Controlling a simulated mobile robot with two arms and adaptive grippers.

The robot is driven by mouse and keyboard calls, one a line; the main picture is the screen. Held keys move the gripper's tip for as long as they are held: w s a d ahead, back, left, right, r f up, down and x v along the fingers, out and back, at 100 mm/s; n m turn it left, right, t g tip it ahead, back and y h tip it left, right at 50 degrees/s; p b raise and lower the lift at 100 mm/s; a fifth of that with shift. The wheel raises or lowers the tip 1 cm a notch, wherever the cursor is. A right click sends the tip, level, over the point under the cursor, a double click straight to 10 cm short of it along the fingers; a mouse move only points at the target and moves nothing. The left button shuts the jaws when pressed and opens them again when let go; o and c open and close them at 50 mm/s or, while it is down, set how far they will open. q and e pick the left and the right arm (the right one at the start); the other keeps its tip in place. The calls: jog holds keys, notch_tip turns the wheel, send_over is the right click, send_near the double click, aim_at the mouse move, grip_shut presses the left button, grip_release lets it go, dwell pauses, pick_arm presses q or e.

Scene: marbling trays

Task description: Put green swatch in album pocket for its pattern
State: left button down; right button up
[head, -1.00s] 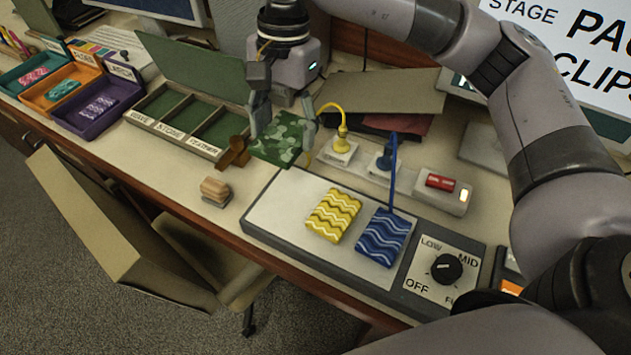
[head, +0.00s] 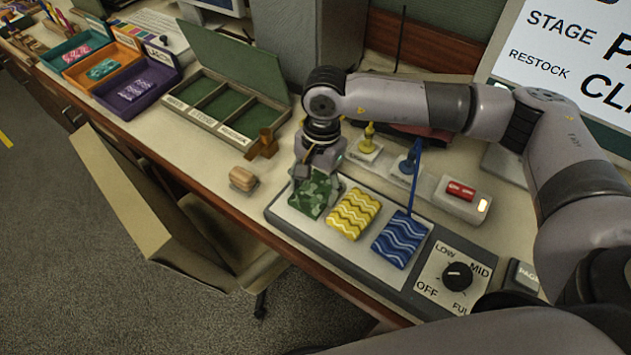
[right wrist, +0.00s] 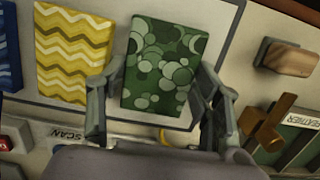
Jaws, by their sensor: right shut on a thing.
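The green swatch (head: 310,197), with pale round spots, is at the left end of the pale plate (head: 345,247), beside the yellow swatch. My right gripper (head: 317,188) is shut on it, fingers at opposite sides. The right wrist view shows the swatch (right wrist: 160,62) between the fingertips (right wrist: 153,90); I cannot tell whether it touches the plate. The open album (head: 208,120), with a green lid and three pockets, stands further left. Its labels read WAVE, STONE and FEATHER in the earlier head view. My left gripper is not in view.
Behind are a yellow plug (head: 368,138), a blue plug with cord (head: 408,163) and a red switch (head: 461,190). A wooden block (head: 242,179) and brown stand (head: 264,145) are left. Colored trays (head: 137,90) stand far left.

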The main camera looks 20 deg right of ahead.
jog(key=shift+f+b, duration=0.2)
jog(key=shift+b, duration=0.1)
jog(key=o, duration=1)
jog(key=shift+r, duration=0.1)
